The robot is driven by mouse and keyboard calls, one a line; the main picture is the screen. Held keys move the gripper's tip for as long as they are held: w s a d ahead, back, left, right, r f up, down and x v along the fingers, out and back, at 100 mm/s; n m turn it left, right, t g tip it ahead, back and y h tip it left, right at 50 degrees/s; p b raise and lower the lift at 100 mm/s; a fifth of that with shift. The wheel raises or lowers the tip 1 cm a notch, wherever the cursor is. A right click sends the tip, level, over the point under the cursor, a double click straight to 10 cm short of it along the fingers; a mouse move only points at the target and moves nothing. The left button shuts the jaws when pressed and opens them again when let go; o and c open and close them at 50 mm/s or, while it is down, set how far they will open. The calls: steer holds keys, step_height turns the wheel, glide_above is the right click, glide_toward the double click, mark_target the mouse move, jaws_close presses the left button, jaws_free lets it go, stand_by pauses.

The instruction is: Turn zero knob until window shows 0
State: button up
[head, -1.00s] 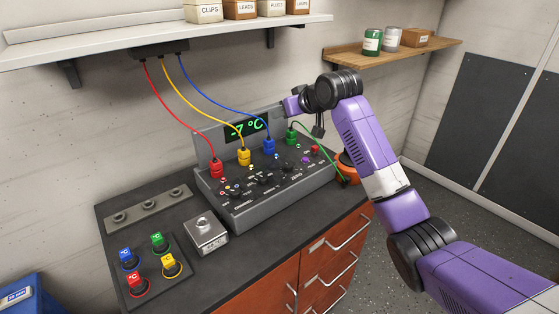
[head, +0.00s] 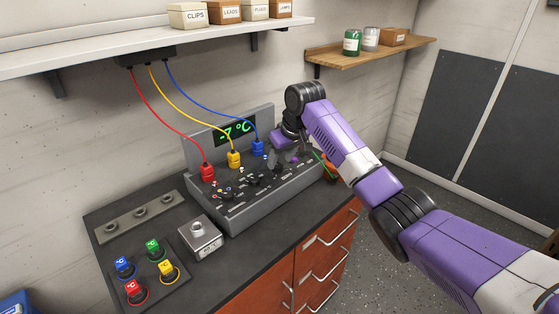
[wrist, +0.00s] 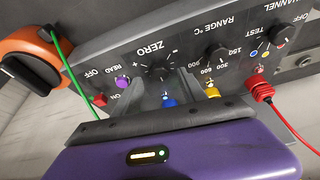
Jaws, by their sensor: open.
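The instrument box (head: 240,206) stands on the bench, and its green window (head: 235,131) reads -7 °C in the head view. In the wrist view, which shows the panel upside down, the black zero knob (wrist: 158,72) sits beside the ZERO label with + and - marks. My gripper (wrist: 167,86) is open, its fingertips pointing at the panel close to the zero knob. I cannot tell whether they touch it. In the head view my gripper (head: 300,150) is over the right part of the panel and hides that area.
Beside the zero knob are the purple READ button (wrist: 122,82), the red switch (wrist: 100,99) and the range knob (wrist: 215,57). Red, yellow and blue leads (head: 186,92) rise from the box to the shelf. A green lead (wrist: 62,55) passes an orange object (wrist: 28,50).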

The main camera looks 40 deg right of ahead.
steer(key=shift+x, duration=0.85)
jaws_close()
steer(key=shift+a+r+p, duration=0.1)
steer(key=shift+p, duration=0.2)
steer(key=m+h+p, duration=0.1)
steer(key=m+p, duration=0.1)
steer(key=shift+w+a+r+m, duration=0.1)
steer(key=shift+a+m, duration=0.05)
steer(key=shift+m, duration=0.15)
steer(key=m+g+h+p, duration=0.1)
steer(key=m+p, duration=0.1)
steer(key=m, duration=0.1)
steer(key=shift+w+a+m, duration=0.1)
steer(key=shift+m, duration=0.3)
steer(key=m+h, duration=0.1)
steer(key=m, duration=0.2)
steer(key=shift+w+f+g, duration=0.1)
steer(key=shift+f+g, duration=0.1)
steer(key=shift+g, duration=0.2)
steer(key=shift+w+m+g+h+b, duration=0.1)
steer(key=shift+m+g+h+b, duration=0.35)
steer(key=shift+m, duration=0.6)
steer(key=shift+m+g+h+b, duration=0.1)
steer(key=shift+m+g+b, duration=0.15)
steer(key=shift+m+b, duration=0.6)
steer(key=shift+m, duration=0.4)
